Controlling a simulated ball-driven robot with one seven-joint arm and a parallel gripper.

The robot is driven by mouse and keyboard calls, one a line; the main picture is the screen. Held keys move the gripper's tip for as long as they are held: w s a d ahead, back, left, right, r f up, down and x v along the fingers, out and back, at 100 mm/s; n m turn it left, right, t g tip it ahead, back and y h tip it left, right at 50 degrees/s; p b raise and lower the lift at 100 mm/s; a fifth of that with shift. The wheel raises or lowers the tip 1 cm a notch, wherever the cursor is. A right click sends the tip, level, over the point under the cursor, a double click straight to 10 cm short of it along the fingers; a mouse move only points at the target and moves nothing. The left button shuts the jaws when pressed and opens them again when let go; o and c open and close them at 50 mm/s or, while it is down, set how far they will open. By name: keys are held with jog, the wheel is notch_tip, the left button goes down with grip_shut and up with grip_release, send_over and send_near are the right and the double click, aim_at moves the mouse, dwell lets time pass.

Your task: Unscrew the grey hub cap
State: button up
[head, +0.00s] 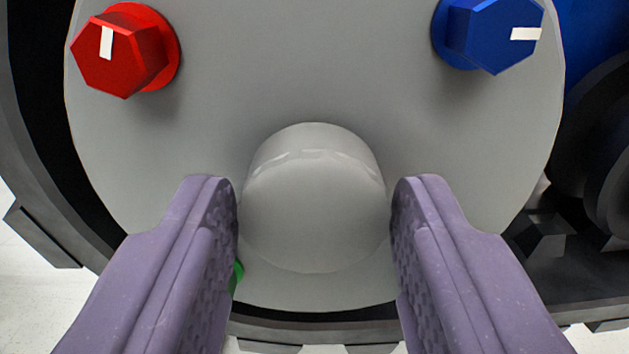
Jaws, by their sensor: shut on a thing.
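The grey hub cap (314,215) is a smooth round knob at the centre of a grey wheel disc (300,70). My gripper (315,220) has its two purple fingers on the left and right sides of the cap. It is shut on the cap, with the textured inner pads against its sides. The cap still sits against the disc as far as I can see.
A red hex bolt (120,52) with a white mark is at the upper left of the disc, and a blue hex bolt (485,35) at the upper right. A green piece (237,275) shows behind the left finger. Dark track (45,235) surrounds the disc.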

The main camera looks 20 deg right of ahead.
jog(key=o, duration=0.8)
jog(key=shift+o, duration=0.2)
